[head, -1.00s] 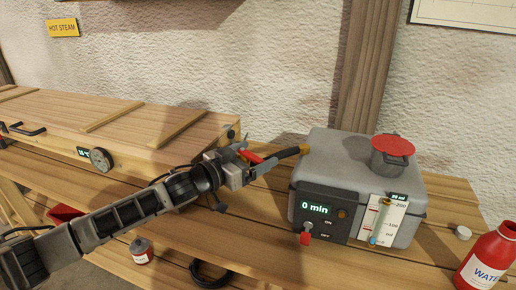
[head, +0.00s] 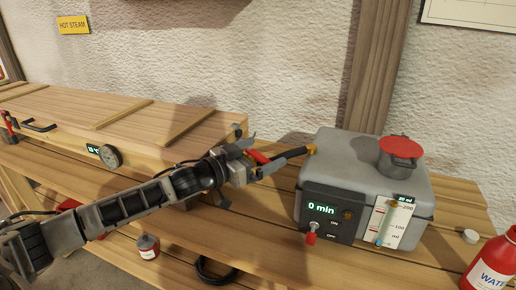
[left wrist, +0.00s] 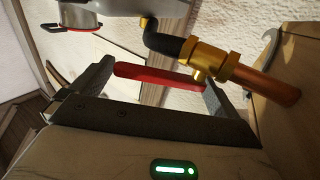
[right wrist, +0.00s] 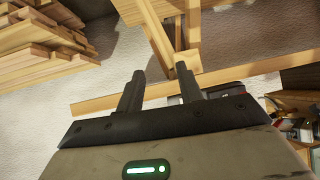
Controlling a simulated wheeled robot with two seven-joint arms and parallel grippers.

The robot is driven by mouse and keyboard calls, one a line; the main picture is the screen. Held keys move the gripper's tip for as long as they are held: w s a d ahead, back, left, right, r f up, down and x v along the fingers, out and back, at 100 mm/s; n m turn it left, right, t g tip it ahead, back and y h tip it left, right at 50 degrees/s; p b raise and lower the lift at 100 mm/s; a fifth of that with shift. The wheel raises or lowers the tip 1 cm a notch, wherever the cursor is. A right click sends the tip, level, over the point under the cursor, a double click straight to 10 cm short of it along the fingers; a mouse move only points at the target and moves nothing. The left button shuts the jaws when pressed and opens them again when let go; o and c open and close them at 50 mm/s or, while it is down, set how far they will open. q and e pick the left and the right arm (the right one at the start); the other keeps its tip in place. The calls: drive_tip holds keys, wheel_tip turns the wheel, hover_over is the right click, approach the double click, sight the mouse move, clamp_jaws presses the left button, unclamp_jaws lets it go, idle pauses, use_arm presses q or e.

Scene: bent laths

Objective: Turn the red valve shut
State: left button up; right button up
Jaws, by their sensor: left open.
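The valve's red lever handle (head: 258,157) shows by my left gripper, between the wooden box and the grey steam tank. In the left wrist view, the red handle (left wrist: 155,75) runs across the gap between the two fingers. Its brass body (left wrist: 218,70) sits between a black hose and a copper-coloured pipe that meets the wood. My left gripper (head: 270,151) is open, with a finger on each side of the handle; I cannot tell whether either touches it. My right gripper (right wrist: 163,88) is open and empty, seen only in the right wrist view.
The grey tank (head: 350,160) has a red cap, a "0 min" display and a red-tipped switch. The long wooden box (head: 130,125) lies at the left. A red water bottle (head: 492,265) stands at the right. Stacked laths (right wrist: 45,50) show in the right wrist view.

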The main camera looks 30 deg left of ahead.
sight(259, 155)
use_arm(q)
wheel_tip(259, 155, up, 3)
drive_tip(key=shift+r, duration=0.1)
drive_tip(key=s+d+r, duration=0.3)
drive_tip(key=s+r, duration=0.1)
drive_tip(key=s, duration=0.2)
drive_tip(key=s+d+r+b, duration=0.1)
drive_tip(key=s+d+r, duration=0.2)
drive_tip(key=s+r, duration=0.2)
drive_tip(key=shift+s+d+r+b, duration=0.15)
drive_tip(key=shift+s+d+b, duration=0.2)
drive_tip(key=shift+s, duration=0.3)
